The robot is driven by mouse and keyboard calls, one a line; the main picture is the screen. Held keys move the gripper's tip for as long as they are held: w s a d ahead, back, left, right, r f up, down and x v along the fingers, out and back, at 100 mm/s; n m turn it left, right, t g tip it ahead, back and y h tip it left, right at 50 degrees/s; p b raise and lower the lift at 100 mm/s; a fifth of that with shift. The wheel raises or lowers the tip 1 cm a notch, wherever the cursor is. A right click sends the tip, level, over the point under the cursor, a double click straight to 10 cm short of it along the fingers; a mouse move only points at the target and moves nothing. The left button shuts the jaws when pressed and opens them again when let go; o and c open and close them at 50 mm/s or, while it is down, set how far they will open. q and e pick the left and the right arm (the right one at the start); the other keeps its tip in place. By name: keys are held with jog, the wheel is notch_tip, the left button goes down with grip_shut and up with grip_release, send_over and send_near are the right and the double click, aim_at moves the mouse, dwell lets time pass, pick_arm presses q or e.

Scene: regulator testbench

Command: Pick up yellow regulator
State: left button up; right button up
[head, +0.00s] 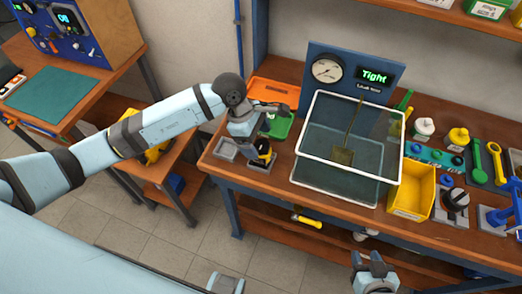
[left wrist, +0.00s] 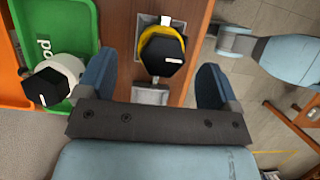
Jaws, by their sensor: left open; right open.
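The yellow regulator (head: 264,150), yellow with a black hexagonal top, stands at a grey holder at the left end of the bench. In the left wrist view the regulator (left wrist: 163,50) lies between the fingertips, slightly beyond them, with no visible contact. My left gripper (head: 255,141) is open above it and partly hides it in the head view; its two blue fingers (left wrist: 153,65) are spread on either side. My right gripper (head: 373,270) is open and empty in front of the bench. Another yellow-topped piece (head: 459,137) stands at the right of the bench.
Orange (head: 271,92) and green (head: 281,125) trays lie behind the left gripper; a white, black-topped regulator (left wrist: 55,75) is in the green one. A second grey holder (head: 226,148) is close by. A clear water tank (head: 310,178) and yellow bin (head: 413,191) stand rightward.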

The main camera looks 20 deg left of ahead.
aim_at(261, 144)
pick_arm(q)
jog(key=x, duration=0.3)
jog(key=shift+s+d+f+p, duration=0.1)
jog(key=shift+d+p, duration=0.3)
jog(key=shift+f, duration=0.25)
jog(key=c, duration=1.3)
pick_arm(e)
jog(key=shift+r, duration=0.7)
pick_arm(q)
jog(key=shift+r, duration=0.2)
jog(key=shift+c, duration=0.2)
